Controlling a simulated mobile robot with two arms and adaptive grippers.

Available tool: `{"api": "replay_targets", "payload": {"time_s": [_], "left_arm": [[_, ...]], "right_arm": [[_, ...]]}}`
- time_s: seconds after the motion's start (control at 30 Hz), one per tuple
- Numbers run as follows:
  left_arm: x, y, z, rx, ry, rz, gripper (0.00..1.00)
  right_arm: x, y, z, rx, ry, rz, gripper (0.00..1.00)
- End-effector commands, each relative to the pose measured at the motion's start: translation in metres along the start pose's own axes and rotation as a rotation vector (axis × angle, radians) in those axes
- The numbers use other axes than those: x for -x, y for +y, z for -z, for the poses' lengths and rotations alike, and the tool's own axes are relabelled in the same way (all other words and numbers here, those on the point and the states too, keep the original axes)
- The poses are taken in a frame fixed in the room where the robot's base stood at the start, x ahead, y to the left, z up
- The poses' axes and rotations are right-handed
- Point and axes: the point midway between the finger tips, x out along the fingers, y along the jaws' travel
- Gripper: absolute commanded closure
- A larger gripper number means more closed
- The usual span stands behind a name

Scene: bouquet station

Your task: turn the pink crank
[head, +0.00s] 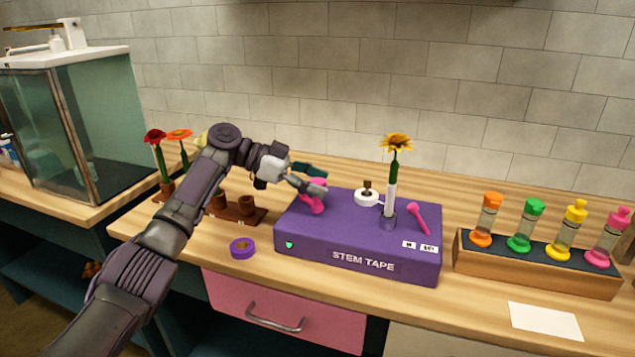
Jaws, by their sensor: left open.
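The purple stem tape machine (300,237) stands on the wooden counter. A pink crank (317,208) sits at the left of its top, partly hidden by my left gripper (322,181). The gripper is open, with its fingers right at the crank; I cannot tell if they touch it. A second pink handle (418,217) leans on the right of the top. My right gripper is out of view.
A purple tape roll (243,248) lies left of the machine. A wooden rack (535,270) of colored-cap bottles stands right, with a white card (545,321) in front. A brown flower stand (245,216) is behind my left arm. A glass tank (75,125) stands far left.

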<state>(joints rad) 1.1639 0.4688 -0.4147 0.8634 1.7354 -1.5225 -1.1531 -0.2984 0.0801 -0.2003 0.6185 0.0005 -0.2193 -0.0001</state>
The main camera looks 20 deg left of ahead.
Motion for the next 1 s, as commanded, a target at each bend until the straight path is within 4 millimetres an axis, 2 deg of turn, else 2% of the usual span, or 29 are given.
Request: {"api": "replay_targets", "payload": {"time_s": [0.17,0.4,0.6,0.77,1.0], "left_arm": [[0.025,-0.001,0.000,0.000,0.001,0.004,0.37],[0.078,-0.001,0.000,0.001,0.000,0.004,0.37],[0.108,-0.001,0.000,0.000,-0.001,0.002,0.37],[0.117,0.000,0.000,0.000,0.000,0.000,0.37],[0.118,0.000,0.000,0.000,-0.001,0.000,0.37]], "right_arm": [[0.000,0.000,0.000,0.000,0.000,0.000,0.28],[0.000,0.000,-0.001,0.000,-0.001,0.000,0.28],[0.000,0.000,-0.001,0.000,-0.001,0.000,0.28],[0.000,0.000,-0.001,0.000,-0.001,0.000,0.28],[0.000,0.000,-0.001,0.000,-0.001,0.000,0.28]]}}
